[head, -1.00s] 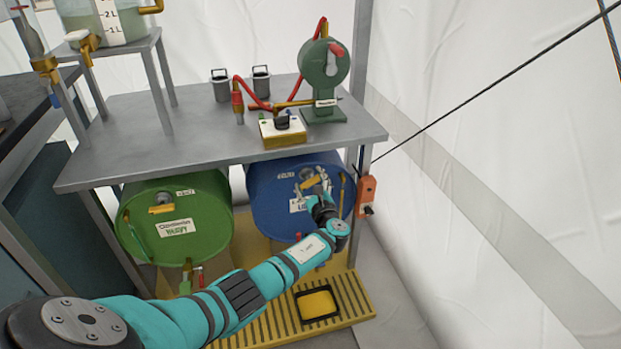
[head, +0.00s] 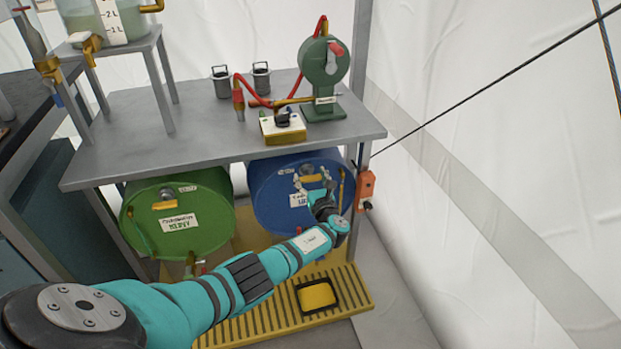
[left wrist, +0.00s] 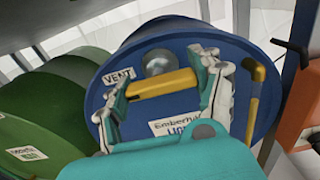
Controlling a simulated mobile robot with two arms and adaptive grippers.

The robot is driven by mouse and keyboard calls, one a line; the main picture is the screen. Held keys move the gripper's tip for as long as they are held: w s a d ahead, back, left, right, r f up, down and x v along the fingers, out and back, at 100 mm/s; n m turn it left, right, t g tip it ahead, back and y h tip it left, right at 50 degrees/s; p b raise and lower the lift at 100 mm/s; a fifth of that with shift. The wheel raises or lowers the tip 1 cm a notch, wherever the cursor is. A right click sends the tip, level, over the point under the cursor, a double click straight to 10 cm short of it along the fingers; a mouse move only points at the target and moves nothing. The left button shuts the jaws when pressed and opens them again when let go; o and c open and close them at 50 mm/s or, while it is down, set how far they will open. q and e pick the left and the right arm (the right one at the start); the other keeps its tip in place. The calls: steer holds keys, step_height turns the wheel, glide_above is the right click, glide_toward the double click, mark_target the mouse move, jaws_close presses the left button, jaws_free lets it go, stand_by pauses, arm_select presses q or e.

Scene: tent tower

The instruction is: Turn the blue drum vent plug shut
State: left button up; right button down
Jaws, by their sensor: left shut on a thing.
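The blue drum (head: 272,205) lies on its side under the bench, its round end facing me; it also fills much of the left wrist view (left wrist: 95,75). Its vent plug is a yellow bar (left wrist: 163,83) below a grey round knob (left wrist: 160,62), with a "VENT" label (left wrist: 117,76) at left. My left gripper (head: 314,184) is at this bar. In the left wrist view its two fingers (left wrist: 164,80) close on the bar's two ends, and the bar lies nearly level, slightly higher at right. My right gripper is in neither view.
A green drum (head: 150,230) lies to the left. The grey bench top (head: 190,135) hangs close above both drums. An orange box (head: 365,188) is on the post at right. A slatted yellow platform (head: 260,325) with a black-rimmed tray (head: 318,296) lies below.

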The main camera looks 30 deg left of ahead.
arm_select(q)
steer(key=shift+f, duration=0.15)
steer(key=o, duration=1.2)
steer(key=shift+c, duration=0.2)
steer(key=shift+s+d, duration=0.1)
steer(key=v, duration=1.1)
steer(key=shift+s+d, duration=0.3)
